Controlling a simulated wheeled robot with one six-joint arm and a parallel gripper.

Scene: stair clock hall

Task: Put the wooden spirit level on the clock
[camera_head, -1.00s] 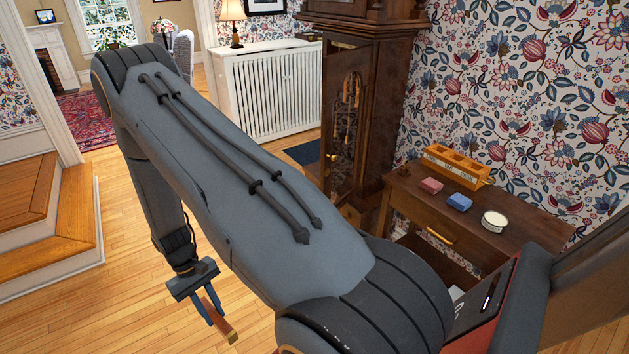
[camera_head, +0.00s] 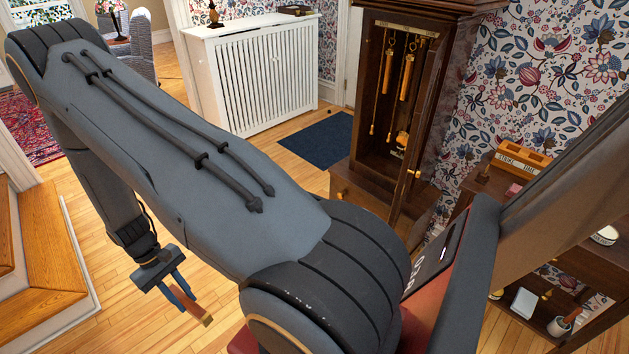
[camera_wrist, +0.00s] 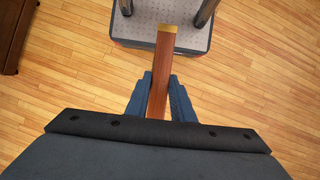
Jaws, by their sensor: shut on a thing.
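The wooden spirit level is a reddish-brown bar with a brass-coloured end. In the wrist view the spirit level (camera_wrist: 160,72) sticks out between the blue fingers. My gripper (camera_wrist: 159,100) is shut on it. In the head view my gripper (camera_head: 179,293) hangs low at the left above the floor, with the spirit level (camera_head: 196,308) pointing down and right. The clock (camera_head: 393,110) is a tall dark wooden longcase clock, right of centre. Its front door stands open, showing brass-coloured weights and a pendulum inside. Its top is cut off by the frame. My gripper is well away from it.
A white radiator cover (camera_head: 255,75) stands left of the clock, with a blue mat (camera_head: 318,139) on the floor between. A wooden table (camera_head: 478,198) with an orange box (camera_head: 522,158) is to the right. Wooden steps (camera_head: 45,250) are at the left. Bare floor lies around my gripper.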

